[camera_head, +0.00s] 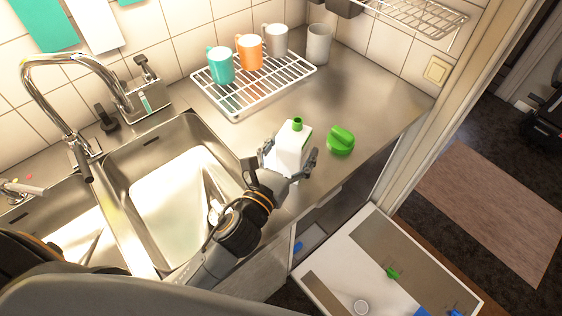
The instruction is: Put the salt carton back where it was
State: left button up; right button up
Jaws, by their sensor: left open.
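A white carton with a green cap (293,147), which looks like the salt carton, stands upright on the steel counter (370,105) near its front edge. My left gripper (290,156) is open, with one finger on each side of the carton. The gripper hides the lower front of the carton, and I cannot tell whether the fingers touch it. My right gripper is not in view.
A green object (341,140) sits close right of the carton. A white wire rack (238,108) holds teal, orange and grey mugs; a grey cup (319,44) stands beside it. The sink (165,165) lies left. An open drawer (330,283) with small items juts out below.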

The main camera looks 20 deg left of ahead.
pick_arm(q)
jog(key=s+b, duration=0.1)
jog(key=s, duration=0.2)
jog(key=s+a+b, duration=0.1)
jog(key=s, duration=0.2)
jog(key=s+a+b, duration=0.1)
jog(key=s, duration=0.2)
jog(key=shift+s+f, duration=0.2)
jog(key=shift+s, duration=0.2)
jog(key=shift+s+a+r, duration=0.15)
jog(key=shift+s+r, duration=0.05)
jog(key=shift+s, duration=0.65)
